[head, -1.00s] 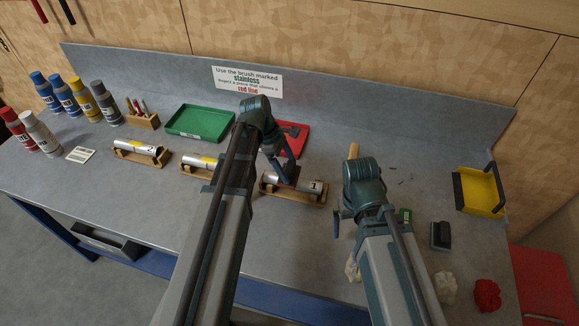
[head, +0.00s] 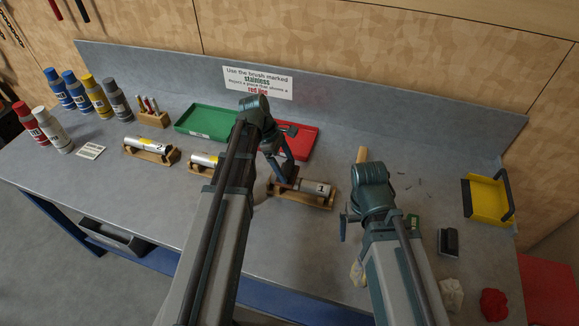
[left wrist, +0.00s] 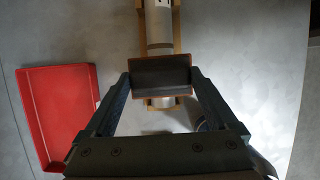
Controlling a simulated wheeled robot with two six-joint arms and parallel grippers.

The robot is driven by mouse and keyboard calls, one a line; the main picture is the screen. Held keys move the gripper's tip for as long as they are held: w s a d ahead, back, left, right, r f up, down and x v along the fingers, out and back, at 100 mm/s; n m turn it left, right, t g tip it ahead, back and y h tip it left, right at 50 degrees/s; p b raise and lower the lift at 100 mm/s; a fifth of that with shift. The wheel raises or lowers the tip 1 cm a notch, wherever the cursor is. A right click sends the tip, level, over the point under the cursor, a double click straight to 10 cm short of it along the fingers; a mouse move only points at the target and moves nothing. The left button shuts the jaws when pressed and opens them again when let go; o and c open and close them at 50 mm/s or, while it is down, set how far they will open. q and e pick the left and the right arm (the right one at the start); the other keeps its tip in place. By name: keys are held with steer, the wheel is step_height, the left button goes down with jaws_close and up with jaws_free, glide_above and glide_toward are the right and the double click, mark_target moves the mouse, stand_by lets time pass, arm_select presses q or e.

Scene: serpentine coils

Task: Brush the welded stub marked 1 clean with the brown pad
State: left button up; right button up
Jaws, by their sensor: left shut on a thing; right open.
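The stub marked 1 (head: 318,188) is a silvery cylinder lying in a wooden cradle (head: 305,203) near the middle of the bench. Its other end is hidden by my left gripper in the head view. My left gripper (head: 284,183) is shut on the brown pad, a dark block with brown edges seen in the left wrist view (left wrist: 162,75). There the pad lies across the stub (left wrist: 158,28) near its end, covering part of it. I cannot tell whether they touch. My right gripper (head: 346,220) is open and apart, right of the cradle.
A red tray (head: 303,146) and green tray (head: 200,122) stand behind. Stub 2 (head: 147,145) and another stub (head: 203,160) lie in cradles at left. A yellow holder (head: 487,199), dark block (head: 448,241) and red cloth (head: 494,305) are at right. Bottles stand far left.

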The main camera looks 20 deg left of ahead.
arm_select(q)
step_height(320, 180, up, 6)
steer(key=p, duration=0.6)
steer(key=shift+d+r, duration=0.1)
stand_by(0.6)
